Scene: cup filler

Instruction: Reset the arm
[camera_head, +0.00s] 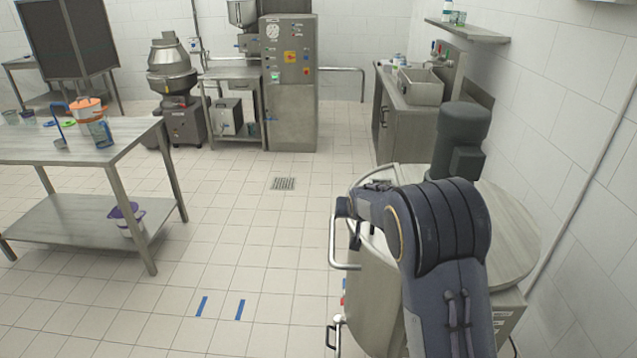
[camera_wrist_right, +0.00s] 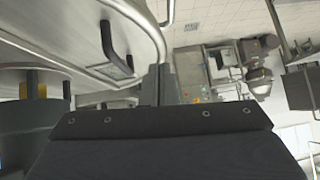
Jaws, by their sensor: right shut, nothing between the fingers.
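My right arm (camera_head: 440,225) comes in from the lower right in the head view. The fingers appear close beside the curved rim of the tank (camera_wrist_right: 90,28), where a dark handle (camera_wrist_right: 115,48) shows on the lid. I cannot tell whether they touch it. My left gripper does not show in any view.
A dark cylindrical motor (camera_head: 463,125) stands on the tank, close to my arm. A white wall (camera_head: 560,110) rises at the right. A steel table (camera_head: 85,150) with containers stands at the left. The tiled floor (camera_head: 240,240) between table and tank is clear.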

